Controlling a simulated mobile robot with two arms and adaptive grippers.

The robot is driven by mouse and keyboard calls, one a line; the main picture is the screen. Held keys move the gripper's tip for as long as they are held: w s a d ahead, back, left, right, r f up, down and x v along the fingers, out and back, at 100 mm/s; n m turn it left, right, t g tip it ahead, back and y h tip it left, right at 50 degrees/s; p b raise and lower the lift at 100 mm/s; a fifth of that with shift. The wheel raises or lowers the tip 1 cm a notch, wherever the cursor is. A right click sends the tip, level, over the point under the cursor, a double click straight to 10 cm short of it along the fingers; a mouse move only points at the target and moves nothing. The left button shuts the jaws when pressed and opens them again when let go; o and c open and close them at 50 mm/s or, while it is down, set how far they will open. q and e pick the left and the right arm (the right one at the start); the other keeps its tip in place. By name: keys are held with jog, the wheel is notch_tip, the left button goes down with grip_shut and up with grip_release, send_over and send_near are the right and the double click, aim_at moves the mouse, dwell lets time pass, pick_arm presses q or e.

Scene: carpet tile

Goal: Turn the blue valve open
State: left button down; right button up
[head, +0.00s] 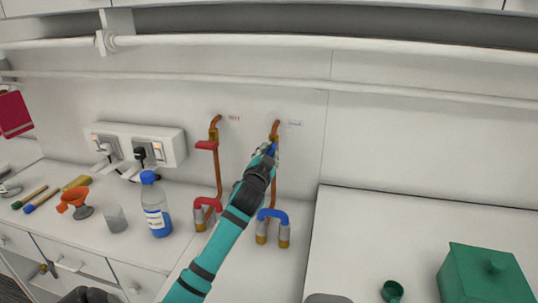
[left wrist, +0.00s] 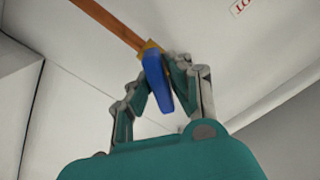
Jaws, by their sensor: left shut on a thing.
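The blue valve handle (left wrist: 157,82) sits on a brass fitting at the end of a copper pipe (left wrist: 108,25) in the left wrist view. My left gripper (left wrist: 161,88) is shut on the handle, with a finger on either side of it. In the head view my left gripper (head: 266,160) covers most of the valve, and only a bit of blue shows at its tip. The copper pipe (head: 274,185) runs down the wall to a blue-topped fitting (head: 273,215) on the counter. My right gripper is not in view.
A red valve handle (head: 206,145) on a similar pipe is close on the left. A green box (head: 486,275) stands at right. White rails cross the wall above.

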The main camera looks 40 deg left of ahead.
pick_arm(q)
jog(key=n, duration=0.4)
jog(key=shift+p, duration=0.3)
jog(key=shift+n, duration=1.2)
jog(key=c, duration=1.3)
grip_release()
jog(key=v, duration=1.2)
